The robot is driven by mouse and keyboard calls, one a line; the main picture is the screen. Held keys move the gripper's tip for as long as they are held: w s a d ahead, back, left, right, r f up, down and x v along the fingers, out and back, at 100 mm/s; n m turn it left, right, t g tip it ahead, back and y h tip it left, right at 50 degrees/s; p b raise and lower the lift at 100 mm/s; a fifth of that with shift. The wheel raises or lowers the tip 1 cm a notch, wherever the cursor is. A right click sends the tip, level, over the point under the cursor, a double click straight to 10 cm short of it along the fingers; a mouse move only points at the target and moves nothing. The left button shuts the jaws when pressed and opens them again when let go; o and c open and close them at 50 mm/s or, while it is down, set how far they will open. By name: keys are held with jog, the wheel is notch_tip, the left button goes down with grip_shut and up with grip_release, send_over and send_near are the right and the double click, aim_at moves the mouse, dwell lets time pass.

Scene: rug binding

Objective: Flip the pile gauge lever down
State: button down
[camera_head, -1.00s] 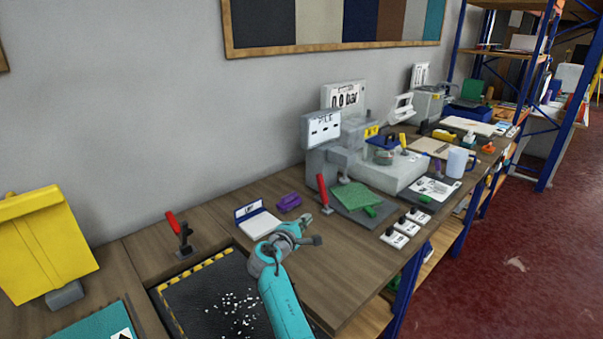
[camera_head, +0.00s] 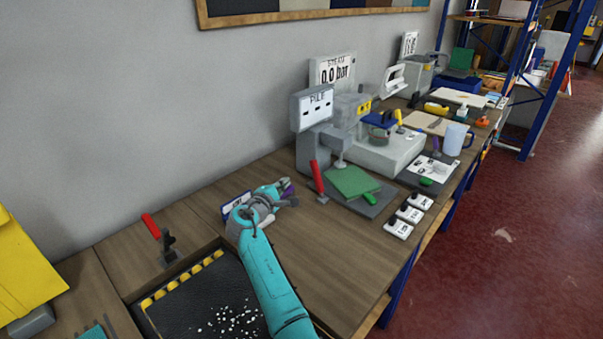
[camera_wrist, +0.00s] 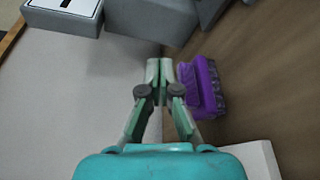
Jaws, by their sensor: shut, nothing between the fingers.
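The pile gauge (camera_head: 314,140) is a grey stand with a sign reading "PILE" and dashes on its display. Its red lever (camera_head: 317,177) stands up, leaning slightly left, at the front left of the gauge. A green piece (camera_head: 352,182) lies on the dark plate under the gauge's foot. My gripper (camera_head: 287,184) is left of the lever, apart from it, above the table. In the wrist view my gripper (camera_wrist: 160,66) is shut and empty, close beside a purple brush-like block (camera_wrist: 202,86). The lever does not show clearly in the wrist view.
Another red-handled lever (camera_head: 154,228) stands by the black tray (camera_head: 179,312) at left. Several small labelled switches (camera_head: 410,213) lie near the front edge. A grey machine with a blue part (camera_head: 380,121) stands beyond the gauge. The table in front of my gripper is clear.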

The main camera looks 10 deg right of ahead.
aim_at(317, 177)
jog(key=x, duration=0.8)
jog(key=shift+w+d, duration=0.15)
jog(key=shift+w, duration=0.15)
jog(key=shift+w+d+f, duration=0.1)
jog(key=shift+w+d, duration=0.35)
jog(key=shift+d, duration=0.05)
jog(key=shift+s+d+r, duration=0.35)
jog(key=shift+s+d, duration=0.15)
jog(key=shift+s, duration=0.25)
jog(key=shift+s+d+r, duration=0.4)
jog(key=shift+s+d, duration=0.1)
jog(key=shift+s, duration=0.25)
